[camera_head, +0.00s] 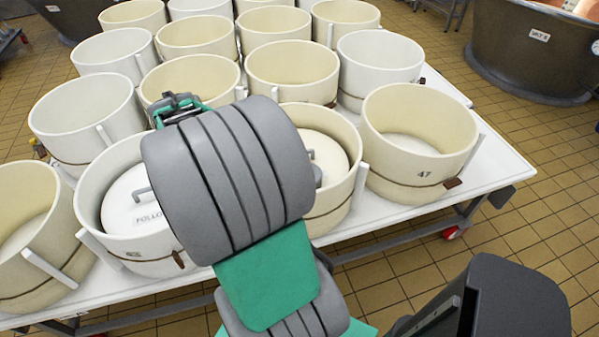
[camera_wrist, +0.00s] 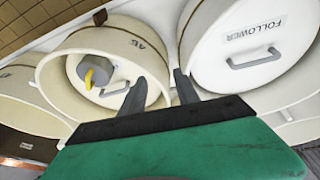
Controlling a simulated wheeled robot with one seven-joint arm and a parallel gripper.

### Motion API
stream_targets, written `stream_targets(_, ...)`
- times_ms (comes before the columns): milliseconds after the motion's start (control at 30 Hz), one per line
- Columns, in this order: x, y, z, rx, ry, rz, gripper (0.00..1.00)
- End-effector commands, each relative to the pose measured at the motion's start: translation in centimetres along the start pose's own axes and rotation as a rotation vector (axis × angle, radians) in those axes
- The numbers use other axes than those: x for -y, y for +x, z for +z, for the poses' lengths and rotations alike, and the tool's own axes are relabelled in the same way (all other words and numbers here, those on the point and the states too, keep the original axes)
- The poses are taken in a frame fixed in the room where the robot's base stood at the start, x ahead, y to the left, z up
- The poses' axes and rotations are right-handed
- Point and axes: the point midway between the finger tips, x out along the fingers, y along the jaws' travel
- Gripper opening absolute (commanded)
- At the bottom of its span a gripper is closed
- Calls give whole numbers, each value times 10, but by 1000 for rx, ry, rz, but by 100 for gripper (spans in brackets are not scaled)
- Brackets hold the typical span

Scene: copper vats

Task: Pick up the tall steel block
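A grey block-like thing (camera_wrist: 75,68) with a yellow piece (camera_wrist: 97,77) on it sits on a white lid with a handle, inside a cream tub (camera_wrist: 55,58) in the wrist view. It may be the tall steel block, but I cannot tell for sure. In the head view my arm hides that spot. My gripper (camera_wrist: 158,78) is open, its two dark fingers apart with nothing held. The left finger overlaps the right side of that tub in the picture, and the block is left of both fingers. In the head view the fingers are mostly hidden behind my arm.
A white table (camera_head: 513,171) carries several cream and white tubs close together. The tub marked 47 (camera_head: 420,125) stands at the right, open. A white lid marked FOLLOWER (camera_wrist: 235,45) with a handle lies in the neighbouring tub. A large vat (camera_head: 530,65) stands beyond; tiled floor lies right.

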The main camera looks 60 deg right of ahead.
Motion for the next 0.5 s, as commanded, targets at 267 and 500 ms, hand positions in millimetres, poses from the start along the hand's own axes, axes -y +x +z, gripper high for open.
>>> stream_targets(267, -201, 86, -38, 16, 504, 287, 38)
stream_targets(500, -217, 118, -34, 17, 522, 299, 38)
